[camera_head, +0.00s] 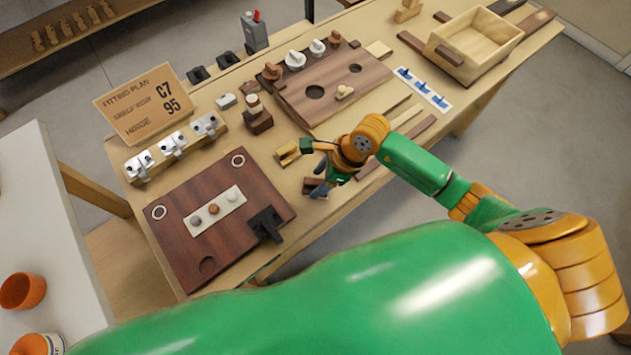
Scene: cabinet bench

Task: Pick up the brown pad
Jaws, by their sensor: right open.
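A small dark brown piece (309,185), which looks like the brown pad, lies on the bench near the front edge, right of the dark brown board. My right gripper (311,168) is open, with its fingers close above and beside this piece. The gripper partly hides it, and I cannot tell whether they touch. Nothing shows between the fingers. My left gripper is not in view.
A brass-coloured block (287,154) lies just left of my right gripper. The dark board (180,236) with a black bracket (266,224) is left of it.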

